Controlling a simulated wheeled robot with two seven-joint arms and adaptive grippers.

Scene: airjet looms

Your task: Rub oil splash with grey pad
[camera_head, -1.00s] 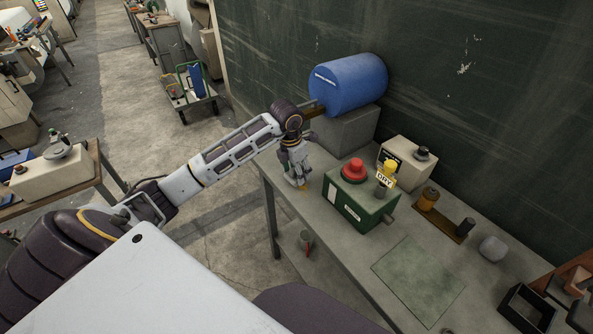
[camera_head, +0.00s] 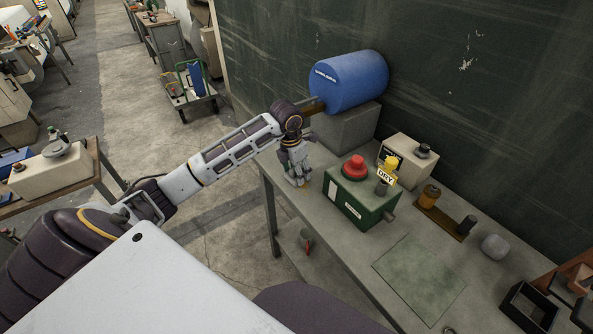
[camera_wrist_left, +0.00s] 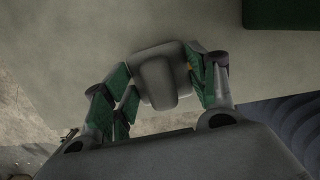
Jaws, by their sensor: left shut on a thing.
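My left gripper (camera_head: 297,178) is low over the near left end of the grey table, left of the green box. In the left wrist view the gripper (camera_wrist_left: 160,88) is shut on a grey pad (camera_wrist_left: 158,78), a rounded block between its green-lined fingers. In the head view the fingers hide the pad. It is close to the tabletop; I cannot tell whether they touch. A small yellowish trace shows at the right finger in the wrist view, but I cannot clearly make out the oil splash. My right gripper is in neither view.
The green box (camera_head: 352,203) with a red button stands right of the gripper. A blue drum (camera_head: 348,80) lies on a grey block behind. A pale box (camera_head: 404,159), a rounded grey block (camera_head: 494,247) and a flat green mat (camera_head: 420,278) are further right. The table's left edge is close.

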